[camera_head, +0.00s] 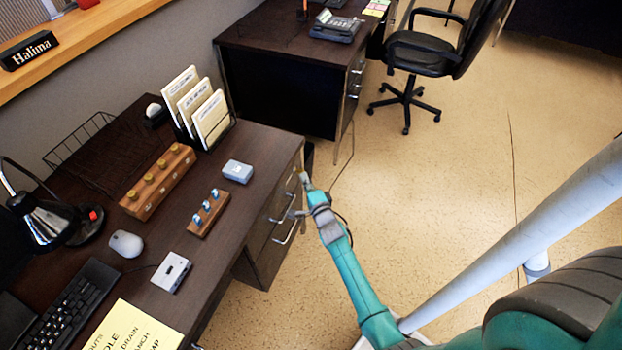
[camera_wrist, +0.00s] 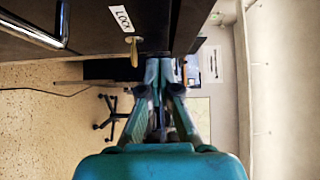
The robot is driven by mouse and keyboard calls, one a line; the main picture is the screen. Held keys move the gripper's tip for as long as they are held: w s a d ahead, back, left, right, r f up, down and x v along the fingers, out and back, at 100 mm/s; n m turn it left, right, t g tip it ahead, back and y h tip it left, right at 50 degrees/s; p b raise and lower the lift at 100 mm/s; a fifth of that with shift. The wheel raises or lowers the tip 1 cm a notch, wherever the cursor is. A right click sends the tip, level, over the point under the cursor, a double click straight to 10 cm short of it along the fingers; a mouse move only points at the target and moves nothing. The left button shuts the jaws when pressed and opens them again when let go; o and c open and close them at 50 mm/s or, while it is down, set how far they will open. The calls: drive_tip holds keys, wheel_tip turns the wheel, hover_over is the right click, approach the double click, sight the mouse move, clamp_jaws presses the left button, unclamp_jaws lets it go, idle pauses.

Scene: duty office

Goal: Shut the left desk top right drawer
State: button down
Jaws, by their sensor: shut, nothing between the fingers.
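The left desk (camera_head: 262,150) is dark wood, with metal-handled drawers at its right end. The top right drawer (camera_head: 272,204) has a bar handle on its front, partly seen beside my gripper. How far it stands out is hard to tell. My gripper (camera_head: 303,176) is shut and empty, close against the upper part of the drawer front. In the wrist view the gripper's fingertips (camera_wrist: 158,64) meet the dark front edge, beside a brass key (camera_wrist: 131,48) and a white LOCK label (camera_wrist: 122,19). Contact itself is unclear. A metal handle (camera_wrist: 38,30) shows at upper left.
A lower drawer with its handle (camera_head: 287,232) is below. The desktop holds a wooden block with knobs (camera_head: 158,182), a small blue box (camera_head: 237,171) and file folders (camera_head: 208,115). Another desk (camera_head: 270,85) and a black chair (camera_head: 425,55) stand behind.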

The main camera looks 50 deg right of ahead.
drive_tip(key=v, duration=1)
drive_tip(key=s+a+r+n+y, duration=0.2)
drive_tip(key=s+a+n, duration=0.3)
drive_tip(key=s+a, duration=0.3)
drive_tip(key=s+a+r+n+y, duration=0.2)
drive_tip(key=s+a+n, duration=0.3)
drive_tip(key=s+a, duration=0.4)
drive_tip(key=s+a+r+n+y, duration=0.1)
drive_tip(key=s+a+r+n, duration=0.2)
drive_tip(key=s+r+n, duration=0.3)
drive_tip(key=s+a+r+n+g+y, duration=0.1)
drive_tip(key=s+a+r+n+y, duration=0.1)
drive_tip(key=s+a+r+n, duration=0.2)
drive_tip(key=s+r+n, duration=0.3)
drive_tip(key=s+r, duration=0.2)
drive_tip(key=s, duration=0.1)
drive_tip(key=shift+a+r+g+y, duration=0.3)
drive_tip(key=shift+r, duration=0.05)
